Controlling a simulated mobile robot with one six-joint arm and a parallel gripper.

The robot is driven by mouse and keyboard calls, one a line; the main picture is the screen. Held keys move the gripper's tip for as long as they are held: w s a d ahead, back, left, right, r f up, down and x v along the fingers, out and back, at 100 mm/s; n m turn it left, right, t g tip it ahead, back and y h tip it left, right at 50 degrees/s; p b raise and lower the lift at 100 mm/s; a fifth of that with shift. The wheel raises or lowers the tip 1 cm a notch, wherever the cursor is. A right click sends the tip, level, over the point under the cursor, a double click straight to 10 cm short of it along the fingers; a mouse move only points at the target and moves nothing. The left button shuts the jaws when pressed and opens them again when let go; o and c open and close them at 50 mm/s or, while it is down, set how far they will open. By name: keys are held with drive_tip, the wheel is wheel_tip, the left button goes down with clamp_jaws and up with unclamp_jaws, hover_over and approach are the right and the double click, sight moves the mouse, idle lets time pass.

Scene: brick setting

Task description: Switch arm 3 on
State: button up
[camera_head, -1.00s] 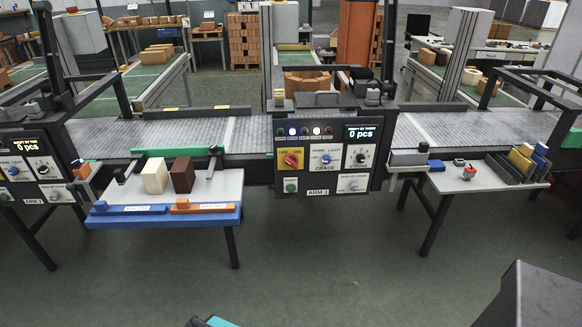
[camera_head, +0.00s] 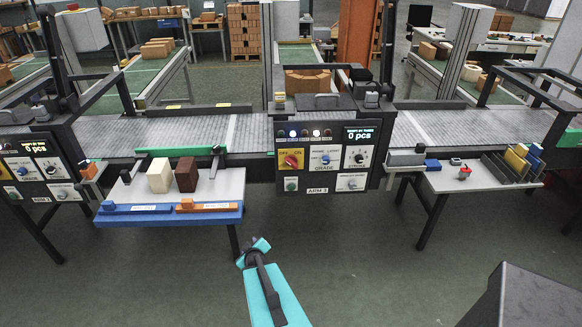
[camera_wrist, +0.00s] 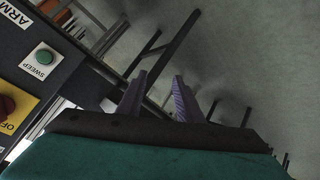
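The ARM 3 panel (camera_head: 327,150) stands in the middle of the head view. Its red rotary switch (camera_head: 291,161) sits on a yellow plate at the panel's left; the knob's exact pointing is too small to tell. A green button (camera_head: 291,184) is below it. In the wrist view the panel appears sideways at the left, with the red switch (camera_wrist: 6,105) cut by the frame edge and the green SWEEP button (camera_wrist: 43,57) above it. My gripper (camera_wrist: 156,96) is open and empty, its two fingers apart over the floor. In the head view my teal arm is low, in front of and below the panel.
A table with a blue front edge (camera_head: 170,219) holds a cream block (camera_head: 160,176) and a brown block (camera_head: 187,174) left of the panel. Another table (camera_head: 450,186) with small parts is to the right. A conveyor (camera_head: 190,134) runs behind.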

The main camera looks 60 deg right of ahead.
drive_tip(key=s+d+r+t+h+p, duration=0.1)
drive_tip(key=s+d+r+h, duration=0.2)
drive_tip(key=d+r, duration=0.5)
drive_tip(key=s+d+r+t+h+p, duration=0.1)
drive_tip(key=s+d+r+h, duration=0.3)
drive_tip(key=d+r, duration=0.5)
wheel_tip(320, 180, up, 4)
drive_tip(key=s+p, duration=0.1)
drive_tip(key=s, duration=0.1)
drive_tip(key=shift+s+t+h, duration=0.3)
drive_tip(key=shift+t, duration=0.1)
drive_tip(key=shift+w+d+b, duration=0.15)
drive_tip(key=shift+d+b, duration=0.15)
drive_tip(key=shift+b, duration=0.05)
drive_tip(key=b, duration=0.8)
approach(291, 163)
drive_tip(key=f, duration=0.1)
drive_tip(key=shift+w+d+f+b, duration=0.15)
drive_tip(key=shift+d+f+b, duration=0.1)
drive_tip(key=shift+b, duration=0.15)
drive_tip(key=b+x, duration=0.2)
drive_tip(key=b, duration=0.6)
drive_tip(key=shift+d+b, duration=0.15)
drive_tip(key=shift+b, duration=0.25)
